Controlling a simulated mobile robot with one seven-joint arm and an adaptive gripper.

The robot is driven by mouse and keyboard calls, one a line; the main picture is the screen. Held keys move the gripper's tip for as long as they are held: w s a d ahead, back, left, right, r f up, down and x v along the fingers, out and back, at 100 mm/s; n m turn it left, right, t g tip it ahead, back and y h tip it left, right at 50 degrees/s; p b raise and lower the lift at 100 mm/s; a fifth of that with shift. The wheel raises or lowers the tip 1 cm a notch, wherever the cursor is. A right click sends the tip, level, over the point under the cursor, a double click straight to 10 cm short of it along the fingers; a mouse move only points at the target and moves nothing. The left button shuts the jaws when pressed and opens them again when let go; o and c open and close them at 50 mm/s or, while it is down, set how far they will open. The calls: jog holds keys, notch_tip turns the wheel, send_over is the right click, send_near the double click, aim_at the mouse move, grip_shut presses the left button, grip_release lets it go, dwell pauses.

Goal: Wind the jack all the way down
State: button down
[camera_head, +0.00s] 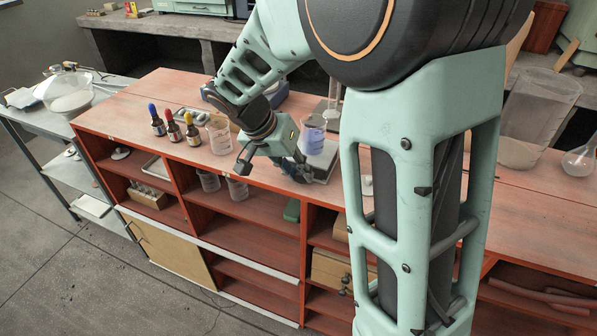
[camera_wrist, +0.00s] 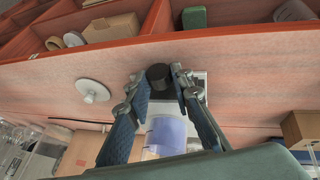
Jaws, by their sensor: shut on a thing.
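The jack (camera_head: 325,160) stands near the front edge of the red bench top, partly hidden by my gripper and arm. A glass beaker of violet-blue liquid (camera_head: 313,136) stands on it; it also shows in the wrist view (camera_wrist: 167,134). The jack's black round knob (camera_wrist: 160,76) faces the bench's front edge. My gripper (camera_wrist: 159,84) has its two fingers on either side of this knob and is shut on it. In the head view my gripper (camera_head: 297,165) reaches the jack from the left, its fingertips hard to make out. The jack's lift mechanism is mostly hidden.
Three dropper bottles (camera_head: 173,126) and an empty beaker (camera_head: 218,136) stand left of my wrist. A white disc (camera_wrist: 92,90) lies on the bench beside the jack. A large clear vessel (camera_head: 535,115) stands at the right. Open shelves (camera_head: 250,207) lie below the front edge.

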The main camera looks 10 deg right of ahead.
jog(key=c, duration=1.7)
grip_release()
jog(key=v, duration=1.2)
jog(key=shift+a, duration=0.1)
jog(key=shift+f, duration=0.1)
